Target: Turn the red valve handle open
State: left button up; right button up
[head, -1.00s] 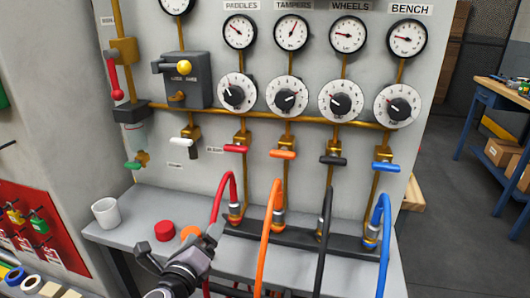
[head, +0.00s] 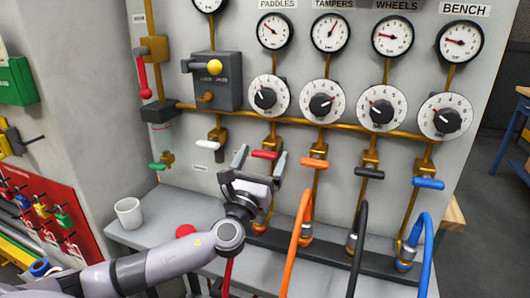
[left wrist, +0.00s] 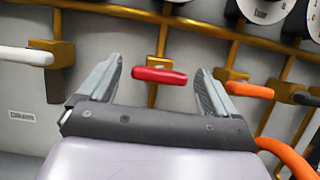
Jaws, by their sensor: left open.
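The red valve handle (head: 265,154) is a short horizontal bar on a brass valve, on the pipe below the left gauge dial. In the left wrist view the red handle (left wrist: 159,76) lies between the two fingers, just beyond their tips, apparently untouched. My left gripper (head: 259,162) is open, with a finger on each side of the handle. It also shows open in the left wrist view (left wrist: 157,80). A longer red lever (head: 142,78) hangs on the brass fitting at the far left. My right gripper is out of view.
White (head: 208,144), orange (head: 314,162), black (head: 369,174) and blue (head: 428,184) handles flank the red one. An orange hose (head: 295,250) rises to the right of my gripper. A white cup (head: 129,213) and a red cap (head: 185,231) sit on the grey shelf (head: 160,222).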

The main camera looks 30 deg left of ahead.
pick_arm(q)
jog(key=shift+x, duration=0.8)
jog(key=shift+c, duration=0.3)
jog(key=c, duration=0.9)
